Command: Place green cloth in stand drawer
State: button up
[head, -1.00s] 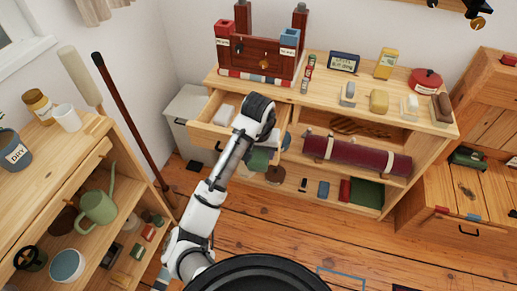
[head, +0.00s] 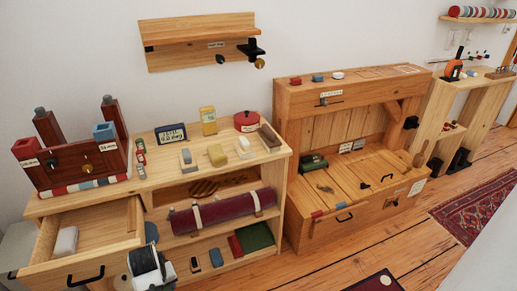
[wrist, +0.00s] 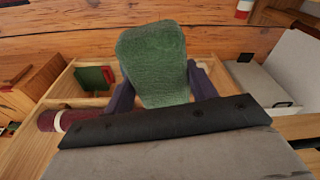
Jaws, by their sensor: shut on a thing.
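The green cloth (wrist: 153,62) is in the wrist view, gripped between the dark fingers of my gripper (wrist: 160,84). It sticks out beyond the fingertips as a rounded, padded shape. The stand (head: 281,164) is the light wooden shelf unit at left in the head view. Its drawer (head: 128,241) is pulled open at the left end and holds a white block (head: 66,241). My wrist shows low in the head view, just right of the drawer front; the fingers and cloth are hidden there.
On the stand's top are a dark red wooden rack (head: 72,160), a clock-like box (head: 171,134), a yellow tin (head: 208,121) and a red pot (head: 247,121). A maroon roll (head: 222,210) lies on the shelf below. A wooden bench (head: 330,217) stands at right. A grey bin (wrist: 262,82) is beside the stand.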

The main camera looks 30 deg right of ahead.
aim_at(101, 237)
jog(key=l+z, duration=0.1)
jog(key=z, duration=1)
jog(key=i+z, duration=0.25)
jog(key=z, duration=0.25)
jog(key=i+j+z, duration=0.2)
jog(key=z, duration=0.25)
jog(key=i+j+z, duration=0.55)
jog(key=i+j, duration=0.4)
jog(key=i+j+z, duration=0.1)
jog(key=i+j, duration=0.3)
jog(key=j, duration=0.15)
jog(key=i, duration=0.2)
jog(key=k+j, duration=0.15)
jog(key=k, duration=0.15)
jog(key=j+z, duration=0.05)
